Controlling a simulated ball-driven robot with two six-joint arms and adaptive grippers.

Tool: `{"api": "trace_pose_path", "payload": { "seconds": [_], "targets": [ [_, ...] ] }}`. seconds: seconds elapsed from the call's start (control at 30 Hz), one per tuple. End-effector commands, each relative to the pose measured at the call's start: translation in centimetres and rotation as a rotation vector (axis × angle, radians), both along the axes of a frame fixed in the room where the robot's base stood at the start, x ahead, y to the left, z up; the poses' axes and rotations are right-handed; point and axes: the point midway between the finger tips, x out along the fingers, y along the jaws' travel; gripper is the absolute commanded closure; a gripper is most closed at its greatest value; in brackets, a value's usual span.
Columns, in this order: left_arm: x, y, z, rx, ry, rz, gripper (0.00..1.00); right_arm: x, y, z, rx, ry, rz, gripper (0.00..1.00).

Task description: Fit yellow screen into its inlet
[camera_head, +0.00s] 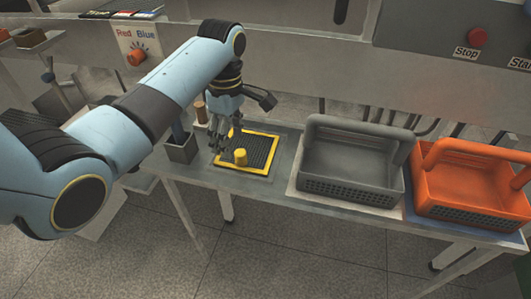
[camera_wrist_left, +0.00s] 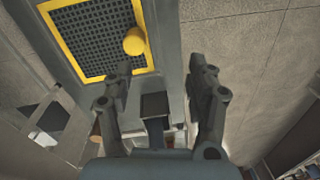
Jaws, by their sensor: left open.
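The yellow screen (camera_head: 258,151) is a dark mesh in a yellow frame, lying flat on the grey table left of the grey basket. Its yellow knob (camera_head: 240,157) stands up near the front left part. The screen also shows at the top left of the left wrist view (camera_wrist_left: 88,38), with the knob (camera_wrist_left: 134,41) at its right side. My left gripper (camera_head: 219,142) is open and empty, at the left edge of the screen in the head view. In the wrist view its fingers (camera_wrist_left: 160,68) are spread, with the knob beyond the left finger. I cannot make out the inlet. My right gripper is out of view.
A small dark open box (camera_head: 181,150) stands at the table's left end, near the gripper. A grey basket (camera_head: 352,190) and an orange basket (camera_head: 470,200) fill the table's right part. Behind is a machine panel with a red stop button (camera_head: 477,37) and a Red/Blue knob (camera_head: 137,57).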

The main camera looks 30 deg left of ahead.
Motion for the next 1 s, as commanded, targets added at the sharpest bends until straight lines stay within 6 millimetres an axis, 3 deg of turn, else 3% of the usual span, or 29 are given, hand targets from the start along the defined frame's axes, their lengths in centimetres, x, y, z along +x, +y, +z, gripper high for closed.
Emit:
{"api": "trace_pose_path", "payload": {
  "seconds": [0.07,0.17,0.37,0.7,0.87,1.0],
  "targets": [
    [2.3,0.3,1.0,0.005,-0.049,0.0,0.43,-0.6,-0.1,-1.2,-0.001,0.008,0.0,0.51],
    [3.3,0.3,1.1,0.005,-0.068,0.0,0.43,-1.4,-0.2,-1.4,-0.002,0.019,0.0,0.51],
    [3.4,0.2,-2.0,0.004,-0.068,0.0,0.43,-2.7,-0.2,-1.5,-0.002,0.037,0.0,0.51],
    [3.3,-0.1,-5.8,0.004,-0.067,-0.002,0.43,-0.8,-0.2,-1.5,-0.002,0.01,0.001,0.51],
    [3.4,-0.2,-8.2,0.005,-0.068,-0.002,0.43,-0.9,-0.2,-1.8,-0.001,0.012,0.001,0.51],
    [3.4,-0.2,-8.9,0.005,-0.07,-0.002,0.43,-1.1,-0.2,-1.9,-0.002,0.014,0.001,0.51]
  ]
}}
